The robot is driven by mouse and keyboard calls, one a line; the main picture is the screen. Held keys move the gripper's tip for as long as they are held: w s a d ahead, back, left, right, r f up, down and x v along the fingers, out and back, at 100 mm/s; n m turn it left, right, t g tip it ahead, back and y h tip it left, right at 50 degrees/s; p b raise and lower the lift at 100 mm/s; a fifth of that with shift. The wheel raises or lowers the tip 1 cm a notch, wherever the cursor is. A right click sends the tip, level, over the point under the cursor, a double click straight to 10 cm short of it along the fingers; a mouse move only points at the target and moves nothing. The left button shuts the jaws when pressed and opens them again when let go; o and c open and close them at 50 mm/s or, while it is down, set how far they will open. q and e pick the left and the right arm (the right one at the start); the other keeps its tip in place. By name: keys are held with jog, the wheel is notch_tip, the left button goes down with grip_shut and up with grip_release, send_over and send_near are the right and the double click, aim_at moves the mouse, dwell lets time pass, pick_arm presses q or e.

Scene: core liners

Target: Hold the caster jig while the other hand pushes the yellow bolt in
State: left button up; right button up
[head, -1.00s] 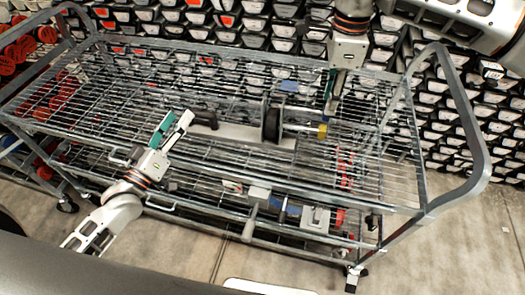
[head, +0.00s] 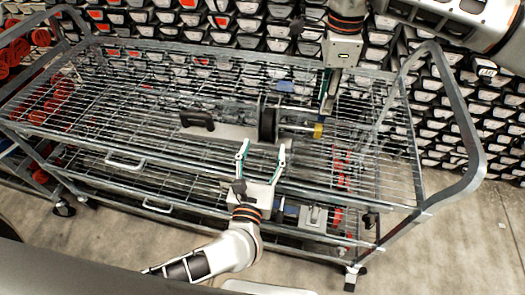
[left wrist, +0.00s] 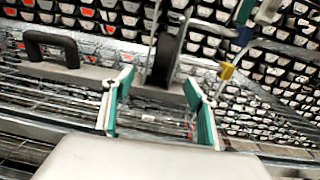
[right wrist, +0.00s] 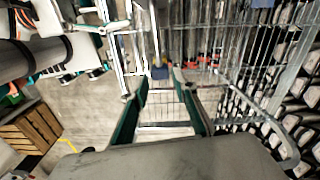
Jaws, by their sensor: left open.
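The caster jig is a pale plate (head: 230,131) on the cart's top shelf, with a black handle (head: 197,120) at its left and an upright dark wheel (head: 267,125) at its right. The yellow bolt (head: 318,130) sticks out to the right of the wheel on a metal rod; it also shows in the left wrist view (left wrist: 226,71). My left gripper (head: 263,150) is open and empty, just in front of the jig below the wheel; the wheel is ahead of its fingers in the left wrist view. My right gripper (head: 327,108) points down near the bolt, its fingers apart in the right wrist view (right wrist: 160,80).
The wire cart has a raised tube handle (head: 465,130) at the right and a front rail along the shelf. Stacked core boxes fill the back. Open mesh lies left of the jig.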

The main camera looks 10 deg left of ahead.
aim_at(268, 131)
pick_arm(q)
jog(key=w, duration=0.7)
jog(key=shift+w+d, duration=0.15)
jog(key=shift+w, duration=0.15)
grip_shut()
dwell(0.6)
